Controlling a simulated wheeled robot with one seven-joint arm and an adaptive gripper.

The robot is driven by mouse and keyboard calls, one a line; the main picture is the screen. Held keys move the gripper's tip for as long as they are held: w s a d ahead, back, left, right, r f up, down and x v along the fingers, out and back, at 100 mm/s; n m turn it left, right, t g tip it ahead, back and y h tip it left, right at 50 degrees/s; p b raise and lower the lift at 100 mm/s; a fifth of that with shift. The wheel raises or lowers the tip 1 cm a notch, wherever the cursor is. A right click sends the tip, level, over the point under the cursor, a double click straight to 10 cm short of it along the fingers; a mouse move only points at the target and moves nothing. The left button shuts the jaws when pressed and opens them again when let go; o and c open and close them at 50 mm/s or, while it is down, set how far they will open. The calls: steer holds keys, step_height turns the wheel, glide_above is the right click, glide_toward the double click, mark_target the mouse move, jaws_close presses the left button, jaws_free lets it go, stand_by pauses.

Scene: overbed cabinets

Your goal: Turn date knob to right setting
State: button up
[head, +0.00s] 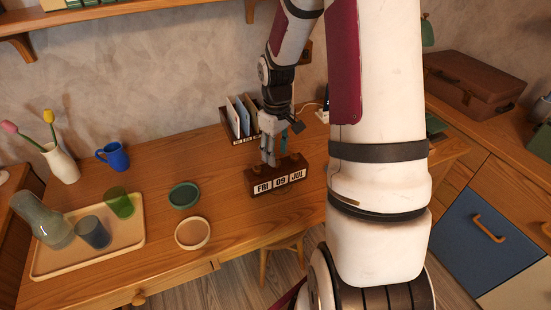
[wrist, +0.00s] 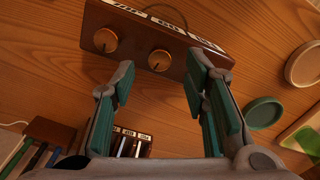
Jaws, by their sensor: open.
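The date calendar (head: 281,175) is a dark wooden block on the desk. Its white cards read FRI, 09, JUL in the head view. The right finger may hide a further knob. My gripper (head: 269,160) points down just behind the calendar. In the wrist view its open fingers (wrist: 160,68) stand either side of the middle knob, apart from it. I cannot tell how deep the fingertips reach.
A letter holder (head: 240,120) with envelopes stands behind my gripper. A green dish (head: 184,195) and a beige dish (head: 193,233) lie left of the calendar. A tray (head: 60,265) with a carafe and cups is farther left. Bare desk lies between the calendar and the blue mug (head: 114,155).

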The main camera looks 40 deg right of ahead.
mark_target(277, 162)
steer(key=shift+f, duration=1.5)
jaws_close()
steer(key=m, duration=0.5)
jaws_free()
